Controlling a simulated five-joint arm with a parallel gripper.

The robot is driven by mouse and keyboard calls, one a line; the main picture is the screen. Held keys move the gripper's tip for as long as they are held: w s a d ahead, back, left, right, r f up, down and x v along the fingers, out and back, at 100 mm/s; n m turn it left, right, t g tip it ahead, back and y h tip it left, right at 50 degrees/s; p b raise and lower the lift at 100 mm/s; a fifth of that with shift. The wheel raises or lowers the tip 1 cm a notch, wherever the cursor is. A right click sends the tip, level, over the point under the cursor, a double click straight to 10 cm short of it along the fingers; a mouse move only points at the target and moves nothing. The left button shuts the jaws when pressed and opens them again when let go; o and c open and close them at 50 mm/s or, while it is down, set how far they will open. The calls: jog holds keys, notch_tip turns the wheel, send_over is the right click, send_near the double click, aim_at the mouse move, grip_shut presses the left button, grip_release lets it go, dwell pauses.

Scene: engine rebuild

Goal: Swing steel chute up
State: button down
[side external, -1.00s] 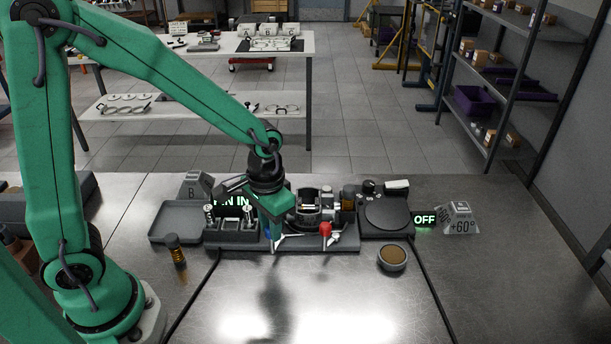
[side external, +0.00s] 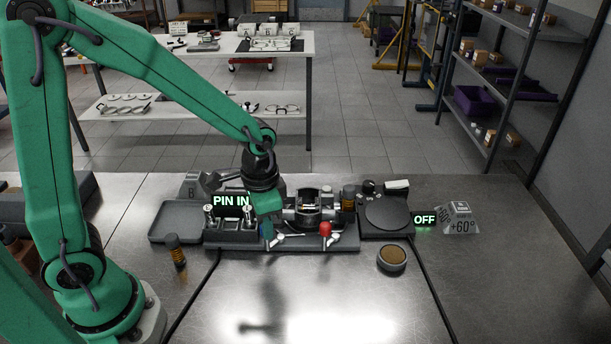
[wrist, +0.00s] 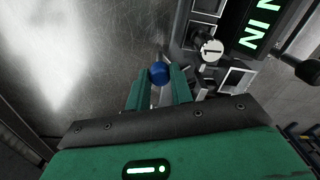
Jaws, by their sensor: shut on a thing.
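My gripper (side external: 267,222) is at the front of the dark fixture (side external: 310,246), left of its middle. In the wrist view my gripper (wrist: 160,85) is shut on a blue knob (wrist: 159,71), which shows at the ends of the fingers. The blue knob (side external: 267,231) is small in the side view and partly hidden by the gripper. Bright steel pieces (side external: 290,236) stick out just right of it, low on the fixture's front. I cannot tell which of them is the chute. A red knob (side external: 325,229) stands further right.
A lit "PIN IN" sign (side external: 231,201) stands behind pins in a block at the left. A round dark plate (side external: 387,212) and a lit "OFF" sign (side external: 424,219) are at the right. A brown-topped round cup (side external: 391,257) is at the front right.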

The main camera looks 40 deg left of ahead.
jog(key=c, duration=1.2)
grip_release()
jog(key=shift+c, duration=0.2)
jog(key=shift+r, duration=3.9)
jog(key=s+a+r+n+t, duration=0.4)
jog(key=s+a+r+t, duration=0.1)
jog(key=s+r, duration=0.4)
jog(key=shift+s+a+n+t, duration=0.3)
jog(key=shift+s+n, duration=0.05)
jog(key=shift+n, duration=0.05)
